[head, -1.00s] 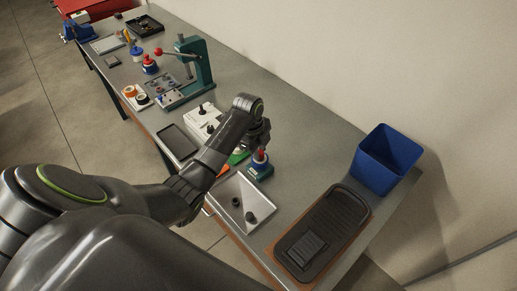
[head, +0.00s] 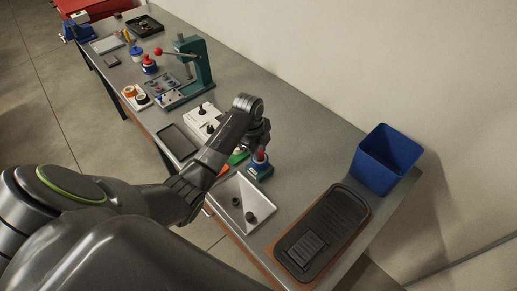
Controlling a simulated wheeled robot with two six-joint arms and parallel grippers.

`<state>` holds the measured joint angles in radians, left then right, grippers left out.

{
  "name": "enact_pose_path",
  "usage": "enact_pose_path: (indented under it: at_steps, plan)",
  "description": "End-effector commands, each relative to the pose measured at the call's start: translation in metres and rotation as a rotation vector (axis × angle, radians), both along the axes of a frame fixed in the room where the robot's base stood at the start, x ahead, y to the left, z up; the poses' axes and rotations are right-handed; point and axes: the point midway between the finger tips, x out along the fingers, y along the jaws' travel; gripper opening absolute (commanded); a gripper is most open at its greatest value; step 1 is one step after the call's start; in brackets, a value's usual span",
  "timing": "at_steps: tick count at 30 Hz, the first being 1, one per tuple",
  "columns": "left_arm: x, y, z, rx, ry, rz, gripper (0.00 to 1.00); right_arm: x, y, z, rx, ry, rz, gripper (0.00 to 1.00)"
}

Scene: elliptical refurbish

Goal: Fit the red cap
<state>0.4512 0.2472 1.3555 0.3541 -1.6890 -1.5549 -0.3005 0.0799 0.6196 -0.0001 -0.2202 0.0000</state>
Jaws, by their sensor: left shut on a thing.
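The small red cap (head: 260,156) is at the fingertips of my left gripper (head: 261,149), which is shut on it. The cap is right above a small teal block (head: 261,172) with a pale top on the bench. I cannot tell whether cap and block touch, as the parts are small and the gripper hides some of them. My left arm reaches in from the left, across the bench's front edge. My right gripper is not in view.
A brown-edged black tray (head: 342,211) and a blue bin (head: 386,158) stand to the right. Bare bench (head: 303,135) lies behind.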

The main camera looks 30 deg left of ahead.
Motion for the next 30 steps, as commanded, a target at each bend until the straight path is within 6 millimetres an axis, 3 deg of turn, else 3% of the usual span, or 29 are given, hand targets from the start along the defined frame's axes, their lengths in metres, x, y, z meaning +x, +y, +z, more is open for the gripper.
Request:
enact_pose_path:
  at_steps: [27,28,30]
  plan:
    - [-0.0004,-0.0001,-0.0097,0.0,0.001,0.0,0.04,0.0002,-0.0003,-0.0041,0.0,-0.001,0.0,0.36]
    - [-0.0004,-0.0001,-0.0098,0.0,0.002,0.0,0.28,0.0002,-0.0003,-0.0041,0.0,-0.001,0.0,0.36]
    - [-0.0004,-0.0001,-0.0098,0.0,0.002,0.0,0.37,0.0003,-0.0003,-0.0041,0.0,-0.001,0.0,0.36]
